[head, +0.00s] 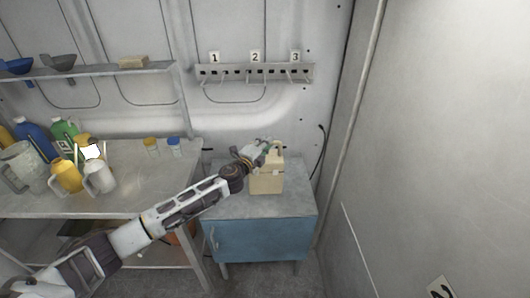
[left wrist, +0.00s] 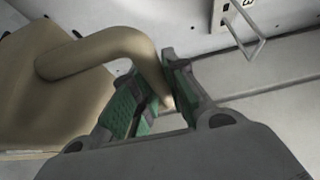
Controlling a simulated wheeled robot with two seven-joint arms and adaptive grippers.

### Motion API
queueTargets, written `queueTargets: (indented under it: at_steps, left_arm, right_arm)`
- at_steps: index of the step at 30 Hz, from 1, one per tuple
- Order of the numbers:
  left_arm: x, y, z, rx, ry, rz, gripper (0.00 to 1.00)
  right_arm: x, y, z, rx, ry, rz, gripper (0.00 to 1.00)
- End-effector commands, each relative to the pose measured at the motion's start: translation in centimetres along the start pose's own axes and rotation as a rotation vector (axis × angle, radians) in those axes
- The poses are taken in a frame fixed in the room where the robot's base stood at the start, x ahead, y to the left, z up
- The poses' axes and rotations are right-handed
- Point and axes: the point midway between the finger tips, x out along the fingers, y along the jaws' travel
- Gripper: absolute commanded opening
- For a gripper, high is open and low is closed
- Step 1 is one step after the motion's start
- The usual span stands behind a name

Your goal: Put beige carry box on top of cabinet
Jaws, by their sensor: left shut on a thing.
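The beige carry box (head: 267,182) is upright on or just over the grey top of the blue cabinet (head: 262,240); I cannot tell whether it bears its full weight there. My left gripper (head: 270,148) is at the top of the box, shut on its handle. In the left wrist view the green-padded fingers of the left gripper (left wrist: 150,108) close around the curved beige handle (left wrist: 110,48), and the box body (left wrist: 50,90) shows at the left. My right gripper is not in view.
A workbench (head: 120,195) with jugs and bottles stands left of the cabinet. A shelf (head: 100,69) with funnels hangs above it. A numbered hook rail (head: 255,73) is on the wall behind the cabinet. A wall closes off the right. The cabinet top has free room around the box.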

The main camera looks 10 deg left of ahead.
Motion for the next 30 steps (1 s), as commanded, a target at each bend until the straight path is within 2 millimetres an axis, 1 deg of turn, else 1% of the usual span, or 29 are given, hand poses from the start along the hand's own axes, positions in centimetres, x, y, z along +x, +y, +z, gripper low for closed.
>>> queueTargets:
  at_steps: [3,7,14,19,25,30]
  left_arm:
    - [0.0,-0.3,0.0,0.000,0.000,-0.004,0.00]
    - [0.0,0.1,0.0,0.000,0.000,-0.003,0.00]
    - [0.0,2.2,0.0,0.000,-0.001,-0.002,0.00]
    - [0.0,3.4,-0.1,-0.001,0.001,-0.002,0.00]
    - [0.0,3.5,0.0,0.001,0.000,-0.003,0.00]
    - [0.0,3.5,0.0,0.000,0.000,-0.003,0.00]
  right_arm:
    - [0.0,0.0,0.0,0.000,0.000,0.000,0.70]
    - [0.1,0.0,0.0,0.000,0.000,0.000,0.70]
    - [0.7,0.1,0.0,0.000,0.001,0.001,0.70]
    - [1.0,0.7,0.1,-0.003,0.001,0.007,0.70]
    - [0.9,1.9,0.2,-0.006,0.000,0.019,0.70]
    - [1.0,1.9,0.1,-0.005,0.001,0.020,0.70]
